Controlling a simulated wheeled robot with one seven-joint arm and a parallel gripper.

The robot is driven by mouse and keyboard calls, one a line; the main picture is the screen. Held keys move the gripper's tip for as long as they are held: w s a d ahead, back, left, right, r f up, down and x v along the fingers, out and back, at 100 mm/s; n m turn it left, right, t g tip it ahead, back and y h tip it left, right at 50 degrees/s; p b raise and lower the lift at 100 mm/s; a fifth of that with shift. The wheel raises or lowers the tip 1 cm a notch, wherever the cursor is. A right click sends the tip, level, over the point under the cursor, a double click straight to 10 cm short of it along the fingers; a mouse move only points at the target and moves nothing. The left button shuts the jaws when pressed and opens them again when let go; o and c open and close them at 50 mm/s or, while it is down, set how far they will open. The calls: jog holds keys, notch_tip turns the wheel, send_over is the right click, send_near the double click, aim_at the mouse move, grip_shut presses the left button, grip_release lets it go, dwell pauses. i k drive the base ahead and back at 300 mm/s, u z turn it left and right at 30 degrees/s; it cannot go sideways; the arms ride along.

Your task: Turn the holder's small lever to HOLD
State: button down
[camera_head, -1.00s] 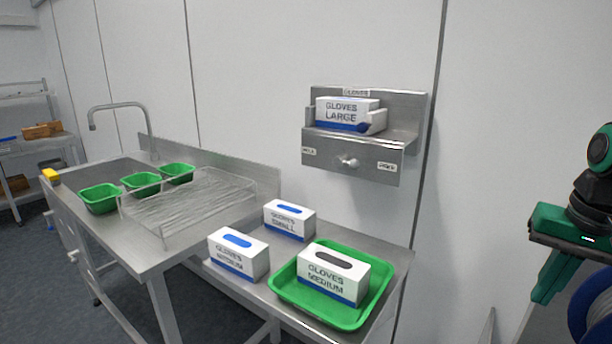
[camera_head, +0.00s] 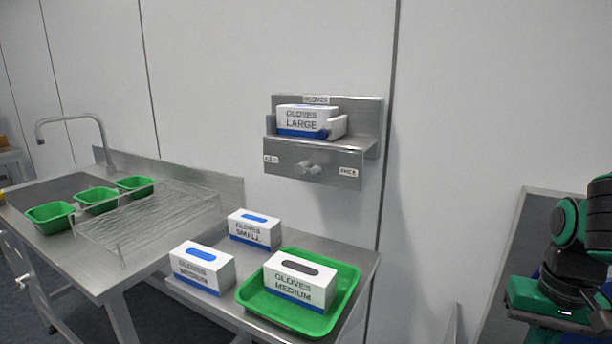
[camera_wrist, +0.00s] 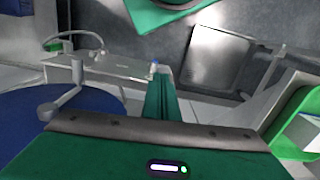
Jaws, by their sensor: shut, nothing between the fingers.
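A grey metal glove holder (camera_head: 285,157) is fixed to the wall and carries a box marked GLOVES LARGE (camera_head: 302,119). The small lever (camera_head: 309,168) sticks out of its front plate, between a left label (camera_head: 271,158) too small to read surely and a right label (camera_head: 349,172) that seems to read FREE. I cannot tell which label the lever points toward. My gripper is well right of the holder and apart from it; in the wrist view its green fingers (camera_wrist: 161,98) are together and empty. The wrist view does not show the holder.
A green tray (camera_head: 345,290) with a GLOVES MEDIUM box (camera_head: 300,282) stands on the steel table below the holder. Beside it are a small box (camera_head: 254,231) and another medium box (camera_head: 202,270). Green bowls (camera_head: 50,217) and a clear rack stand left. Wall right of the holder is bare.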

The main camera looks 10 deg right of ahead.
aim_at(305, 166)
jog(key=z, duration=0.1)
jog(key=k, duration=1.15)
jog(key=u, duration=0.65)
jog(key=i, duration=1)
